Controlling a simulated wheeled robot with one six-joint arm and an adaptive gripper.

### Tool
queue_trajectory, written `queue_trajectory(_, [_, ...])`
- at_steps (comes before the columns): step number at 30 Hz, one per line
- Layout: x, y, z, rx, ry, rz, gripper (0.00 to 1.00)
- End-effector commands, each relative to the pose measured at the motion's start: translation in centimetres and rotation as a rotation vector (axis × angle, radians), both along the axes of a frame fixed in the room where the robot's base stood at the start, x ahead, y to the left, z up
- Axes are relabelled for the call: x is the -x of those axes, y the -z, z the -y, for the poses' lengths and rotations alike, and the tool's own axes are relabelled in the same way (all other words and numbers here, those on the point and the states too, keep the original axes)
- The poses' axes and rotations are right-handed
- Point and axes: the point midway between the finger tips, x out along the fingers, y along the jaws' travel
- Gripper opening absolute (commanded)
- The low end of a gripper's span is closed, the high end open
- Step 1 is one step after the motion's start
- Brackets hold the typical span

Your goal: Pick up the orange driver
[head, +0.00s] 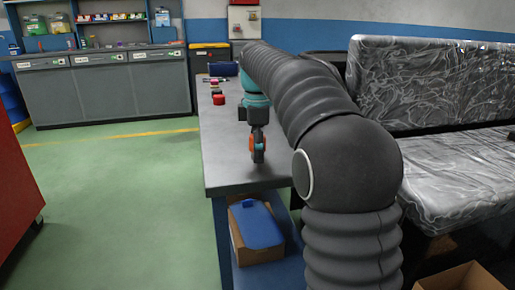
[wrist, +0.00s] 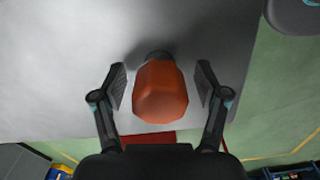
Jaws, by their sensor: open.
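The orange driver (wrist: 160,92) is in the middle of the wrist view, its orange handle toward the camera and a dark part showing behind it. My gripper (wrist: 160,82) is open, with one finger on each side of the handle and a visible gap on both sides. In the head view my gripper (head: 258,153) points down over the near end of the grey workbench (head: 228,163). Bits of orange, seemingly the driver, show between its fingers there. The driver's lower end is hidden.
Small red and dark items (head: 218,98) stand farther back on the bench. A cardboard box with a blue lid (head: 257,225) sits on the shelf below. A plastic-wrapped seat (head: 450,170) is at right, a red cabinet (head: 15,195) at left. Green floor lies between.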

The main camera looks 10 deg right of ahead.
Motion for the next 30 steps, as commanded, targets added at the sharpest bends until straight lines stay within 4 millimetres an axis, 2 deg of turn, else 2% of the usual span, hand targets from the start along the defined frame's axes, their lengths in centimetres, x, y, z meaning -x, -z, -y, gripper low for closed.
queue_trajectory(5, [0.0,0.0,0.0,0.0,0.0,0.0,0.74])
queue_trajectory(8, [0.0,0.0,0.0,0.0,0.0,0.0,0.54])
queue_trajectory(14, [0.0,0.0,0.0,0.0,0.0,0.0,0.04])
queue_trajectory(23, [0.0,-0.2,0.0,0.0,0.0,0.001,0.01])
queue_trajectory(30, [-0.1,-2.1,0.0,0.0,-0.001,0.003,0.01])
